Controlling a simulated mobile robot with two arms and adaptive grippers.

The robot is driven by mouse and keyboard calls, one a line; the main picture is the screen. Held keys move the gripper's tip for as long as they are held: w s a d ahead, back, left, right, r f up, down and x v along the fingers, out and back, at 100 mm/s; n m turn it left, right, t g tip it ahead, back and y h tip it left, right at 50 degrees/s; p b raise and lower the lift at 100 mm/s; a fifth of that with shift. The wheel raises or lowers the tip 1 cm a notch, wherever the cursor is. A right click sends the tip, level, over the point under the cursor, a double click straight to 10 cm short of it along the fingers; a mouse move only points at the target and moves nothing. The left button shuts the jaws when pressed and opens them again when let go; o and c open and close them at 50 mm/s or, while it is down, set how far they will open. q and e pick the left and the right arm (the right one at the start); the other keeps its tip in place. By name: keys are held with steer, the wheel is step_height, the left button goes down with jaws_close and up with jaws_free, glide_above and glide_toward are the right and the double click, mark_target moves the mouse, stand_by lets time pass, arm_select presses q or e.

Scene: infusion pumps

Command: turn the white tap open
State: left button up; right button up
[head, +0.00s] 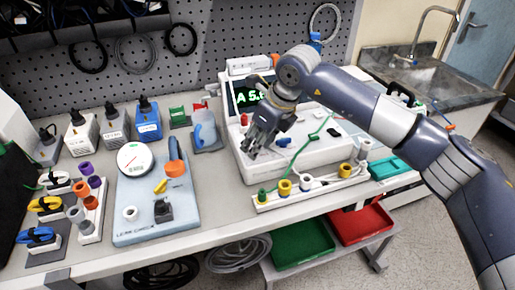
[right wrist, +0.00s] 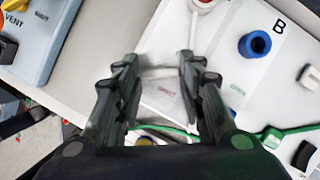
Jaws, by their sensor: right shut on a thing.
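My right gripper (head: 254,150) reaches in from the right and points down over the left part of the white pump unit (head: 315,150). In the right wrist view its two fingers (right wrist: 158,64) are closed on a pale piece, the white tap (right wrist: 158,60), which blends into the white panel behind it. The tap's turn angle is hard to read. In the head view the fingers hide the tap. A blue port (right wrist: 255,44) beside the letter B is on the panel, to the right of the fingers. My left gripper is not in view.
A green-digit display (head: 250,94) stands behind the gripper. A green tube (head: 308,142) crosses the unit. A white rail with coloured fittings (head: 316,184) lies in front. A blue leak-check board (head: 134,205) with a gauge is to the left. Green and red trays (head: 302,245) are below.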

steer(key=shift+w+n+g+y+b, duration=0.15)
steer(key=shift+n+g+y+b, duration=0.3)
steer(key=shift+n, duration=1.15)
steer(key=o, duration=1)
steer(key=shift+o, duration=0.2)
steer(key=shift+d+r, duration=0.1)
steer(key=shift+r, duration=0.15)
steer(key=v, duration=1.1)
steer(key=shift+r, duration=0.35)
steer(key=shift+f, duration=0.1)
